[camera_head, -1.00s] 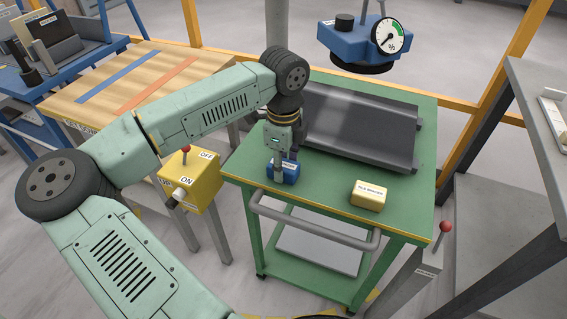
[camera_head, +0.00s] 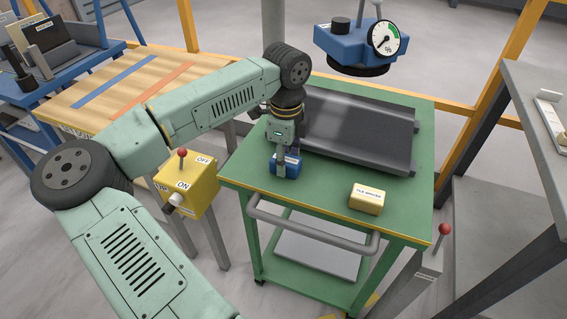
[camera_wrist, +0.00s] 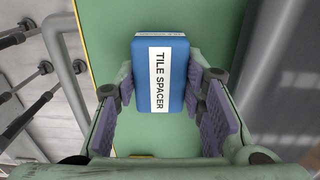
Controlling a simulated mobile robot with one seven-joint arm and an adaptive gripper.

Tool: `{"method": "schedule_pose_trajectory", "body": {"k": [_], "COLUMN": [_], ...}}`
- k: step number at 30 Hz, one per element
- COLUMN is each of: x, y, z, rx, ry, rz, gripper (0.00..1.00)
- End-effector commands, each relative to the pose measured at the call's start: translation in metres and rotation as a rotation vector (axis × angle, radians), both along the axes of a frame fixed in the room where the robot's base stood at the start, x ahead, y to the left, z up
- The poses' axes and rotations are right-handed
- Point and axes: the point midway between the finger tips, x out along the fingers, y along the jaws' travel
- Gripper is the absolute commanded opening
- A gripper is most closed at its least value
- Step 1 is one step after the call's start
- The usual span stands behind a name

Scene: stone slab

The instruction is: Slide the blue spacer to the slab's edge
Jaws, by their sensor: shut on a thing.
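The blue spacer (camera_head: 292,166), a block labelled "TILE SPACER", is at the left part of the green cart top (camera_head: 318,188). In the wrist view the spacer (camera_wrist: 176,75) lies between the purple pads of my gripper (camera_wrist: 160,80). My gripper (camera_head: 281,168) points down and is shut on the spacer; its fingers hide part of it in the head view. I cannot tell whether the spacer touches the surface. A dark grey slab-like piece with raised sides (camera_head: 358,128) lies behind and right of the spacer.
A yellow tile spacer (camera_head: 366,199) sits near the cart's front right. A blue suction lifter with a gauge (camera_head: 360,42) hangs above the back. A yellow ON/OFF box (camera_head: 187,184) stands left. Green surface is clear between the two spacers.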

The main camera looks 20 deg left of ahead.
Motion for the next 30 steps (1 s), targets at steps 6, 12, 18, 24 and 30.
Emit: {"method": "schedule_pose_trajectory", "body": {"k": [6, 12, 18, 24, 30], "x": [0.011, 0.021, 0.032, 0.04, 0.042], "y": [-0.001, -0.001, -0.002, -0.002, -0.003], "z": [0.0, 0.0, 0.0, 0.0, 0.0], "rx": [0.0, 0.001, 0.001, 0.0, -0.001], "ry": [0.0, 0.0, -0.001, -0.004, -0.005], "rz": [-0.001, -0.001, -0.001, -0.002, -0.003], "gripper": [0.08, 0.08, 0.08, 0.08, 0.08]}}
